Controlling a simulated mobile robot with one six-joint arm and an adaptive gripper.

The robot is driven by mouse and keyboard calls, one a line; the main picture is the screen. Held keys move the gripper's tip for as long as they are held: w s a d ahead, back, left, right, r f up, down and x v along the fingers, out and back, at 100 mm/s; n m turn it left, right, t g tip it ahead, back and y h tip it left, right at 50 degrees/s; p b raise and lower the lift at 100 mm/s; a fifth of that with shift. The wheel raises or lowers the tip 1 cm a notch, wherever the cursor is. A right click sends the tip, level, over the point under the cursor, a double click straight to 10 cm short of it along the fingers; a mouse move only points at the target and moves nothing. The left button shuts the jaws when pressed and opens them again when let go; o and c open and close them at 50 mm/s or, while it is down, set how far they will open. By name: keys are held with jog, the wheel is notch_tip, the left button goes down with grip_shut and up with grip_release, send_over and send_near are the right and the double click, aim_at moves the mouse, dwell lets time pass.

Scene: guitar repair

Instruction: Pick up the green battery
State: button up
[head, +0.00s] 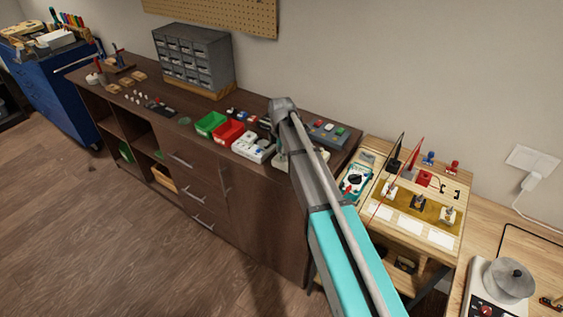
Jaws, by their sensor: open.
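A small green item (340,131) sits at the right end of a dark grey tray (316,136) on the brown cabinet, beside a red item (318,124) and a pale one. It is too small to tell whether it is the green battery. My arm rises from the bottom right and bends above the cabinet, just left of this tray.
A green bin (210,122) and a red bin (228,133) stand left of my arm, with white boxes (253,147) beside them. A grey drawer unit (194,58) stands behind. A wooden bench with a multimeter (355,181) and upright tools is to the right.

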jog(key=shift+f, duration=0.1)
dwell(0.6)
grip_shut()
